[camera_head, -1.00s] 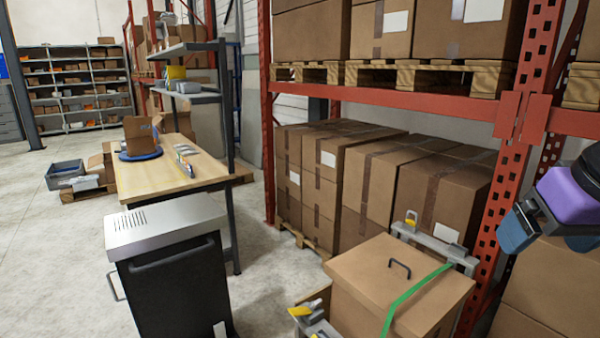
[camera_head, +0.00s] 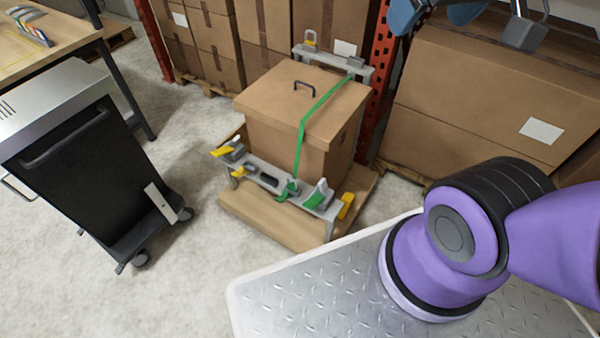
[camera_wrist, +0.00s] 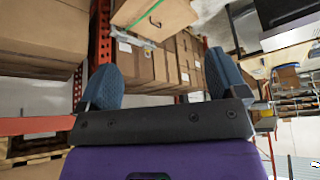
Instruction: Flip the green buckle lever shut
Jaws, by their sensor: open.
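A lidded cardboard box (camera_head: 300,110) with a dark handle stands on a wooden base. A green strap (camera_head: 304,130) runs over its lid and down its front to a grey rail (camera_head: 262,178). A small green buckle lever (camera_head: 315,198) shows on the rail's right part, beside a pale bracket; its exact angle is too small to tell. My gripper (camera_head: 465,26) is at the top right, partly cut off, well away from the buckle. In the wrist view my gripper (camera_wrist: 165,82) has its two blue fingers wide apart with nothing between them; the buckle is not clearly seen there.
Yellow-tipped clamps (camera_head: 224,151) and a yellow piece (camera_head: 346,205) stick out along the rail. A second grey rail (camera_head: 335,60) stands behind the box. A black cart (camera_head: 85,160) is at left. Bare floor (camera_head: 190,265) lies between. Large boxes (camera_head: 490,110) stand at right.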

